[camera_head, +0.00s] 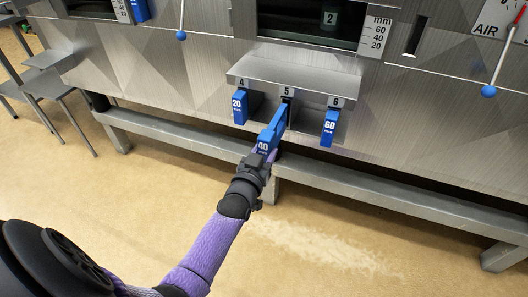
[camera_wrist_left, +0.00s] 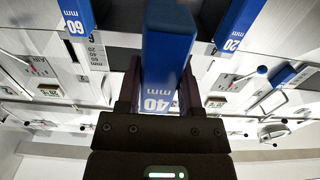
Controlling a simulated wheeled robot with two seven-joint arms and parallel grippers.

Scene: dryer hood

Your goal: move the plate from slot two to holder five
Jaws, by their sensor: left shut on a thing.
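My left gripper (camera_head: 264,158) is shut on a blue plate (camera_head: 275,128) marked 40 mm. The same plate (camera_wrist_left: 167,45) shows between the two fingers of the left gripper (camera_wrist_left: 160,100) in the left wrist view. The plate's far end is at holder five (camera_head: 287,93) under the metal ledge; I cannot tell whether it is inside the holder. Slot two (camera_head: 330,18) is a dark opening with a "2" label higher on the machine, and no blue plate shows in it. My right gripper is not in view.
A blue 20 mm plate (camera_head: 240,106) hangs in holder four, left of holder five. A blue 60 mm plate (camera_head: 330,128) hangs in holder six, to the right. The metal ledge (camera_head: 295,75) juts out above them. A long metal rail (camera_head: 400,190) runs below.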

